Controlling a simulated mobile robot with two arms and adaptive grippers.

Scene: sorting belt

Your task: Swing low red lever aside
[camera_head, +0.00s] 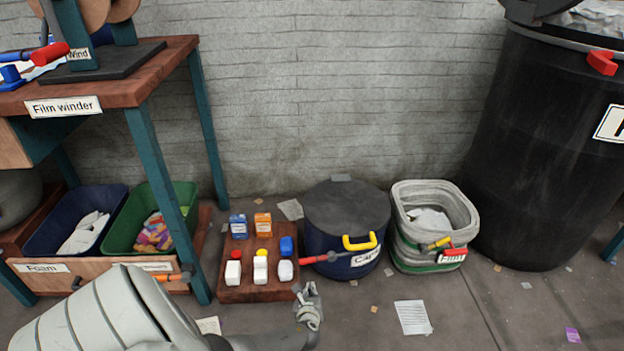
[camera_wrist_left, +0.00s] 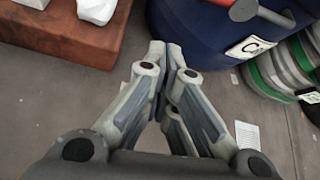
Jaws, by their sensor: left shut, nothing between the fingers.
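A low red lever (camera_head: 316,260) sticks out to the left from the front of the dark blue bin (camera_head: 322,243), its red grip above the edge of a red-brown board. In the left wrist view its red part (camera_wrist_left: 218,2) is cut by the top edge, with a grey rod beside it. My left gripper (camera_head: 309,290) is shut and empty, below the lever in the head view and apart from it. In the left wrist view its fingertips (camera_wrist_left: 166,46) meet between the board and the blue bin. My right gripper is not in view.
The red-brown board (camera_head: 228,292) holds several small bottles and boxes, left of the lever. A yellow handle (camera_head: 360,243) sits on the blue bin. A grey-green bin (camera_head: 408,262) stands to its right. The floor in front is open, with paper scraps (camera_head: 413,317).

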